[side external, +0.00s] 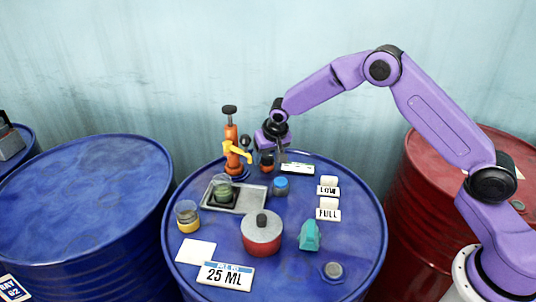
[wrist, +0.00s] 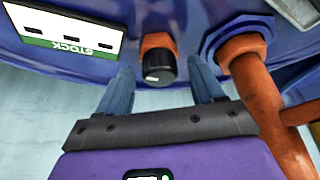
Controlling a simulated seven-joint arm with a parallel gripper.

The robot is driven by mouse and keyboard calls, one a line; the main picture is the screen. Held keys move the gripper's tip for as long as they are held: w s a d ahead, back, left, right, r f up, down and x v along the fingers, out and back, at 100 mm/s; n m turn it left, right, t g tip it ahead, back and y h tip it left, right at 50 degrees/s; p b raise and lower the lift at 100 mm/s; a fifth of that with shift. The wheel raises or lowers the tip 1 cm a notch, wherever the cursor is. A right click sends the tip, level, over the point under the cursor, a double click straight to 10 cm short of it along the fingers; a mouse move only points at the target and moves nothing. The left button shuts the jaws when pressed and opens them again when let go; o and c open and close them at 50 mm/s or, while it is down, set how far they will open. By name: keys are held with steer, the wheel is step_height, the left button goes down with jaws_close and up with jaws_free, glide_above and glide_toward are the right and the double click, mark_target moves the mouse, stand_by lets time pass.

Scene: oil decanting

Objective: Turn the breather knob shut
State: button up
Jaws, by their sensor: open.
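The breather knob (wrist: 159,66) is a black ribbed cap with a small white mark, on an orange base at the drum's edge. In the side external view the knob (side external: 266,165) shows small and dark, to the right of the orange pump. My gripper (wrist: 161,72) is open in the wrist view, with one finger on each side of the knob and a gap visible on both sides. In the side external view my gripper (side external: 279,152) is at the back of the drum top, close to the knob. I cannot tell its exact depth relative to the knob.
The orange pump (side external: 231,148) stands close beside the knob; its pipe (wrist: 262,95) is near one finger. A white STOCK card (wrist: 68,28) lies on the other side. The blue drum top (side external: 350,205) also holds a tray (side external: 250,204), a red pot (side external: 261,236), jars and signs.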

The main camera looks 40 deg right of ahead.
steer(key=c, duration=1.1)
steer(key=shift+o, duration=0.2)
steer(key=shift+n, duration=0.3)
steer(key=n+y, duration=0.1)
steer(key=n, duration=0.2)
steer(key=shift+d+n+y, duration=0.15)
steer(key=shift+n+y, duration=0.15)
steer(key=n+y, duration=0.1)
steer(key=n, duration=0.3)
steer(key=shift+w+d+n+g+y, duration=0.1)
steer(key=shift+n+g+y, duration=0.2)
steer(key=shift+n+y, duration=0.1)
steer(key=n+g+y, duration=0.1)
steer(key=n, duration=0.3)
steer(key=shift+w+d, duration=0.1)
steer(key=n+g, duration=0.1)
steer(key=n, duration=0.3)
steer(key=shift+w+n+g+y, duration=0.1)
steer(key=shift+n+g+y, duration=0.3)
